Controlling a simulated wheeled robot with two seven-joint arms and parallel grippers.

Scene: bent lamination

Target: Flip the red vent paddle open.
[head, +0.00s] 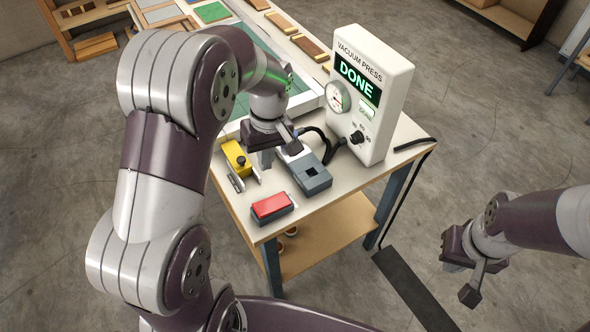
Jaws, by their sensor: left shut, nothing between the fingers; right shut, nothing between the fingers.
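The red paddle (271,205) lies on a small dark grey base near the front corner of the bench top (285,222). It looks flat on its base. My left gripper (265,162) is shut and empty, above the bench and behind the paddle, apart from it. My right gripper (470,294) is shut and empty, out over the floor to the right of the bench.
The white vacuum press box (372,95) stands at the bench's right side and reads "DONE". A grey block with a square hole (312,176) and a yellow clamp (236,159) sit near the paddle. A dark strip (412,288) lies on the floor.

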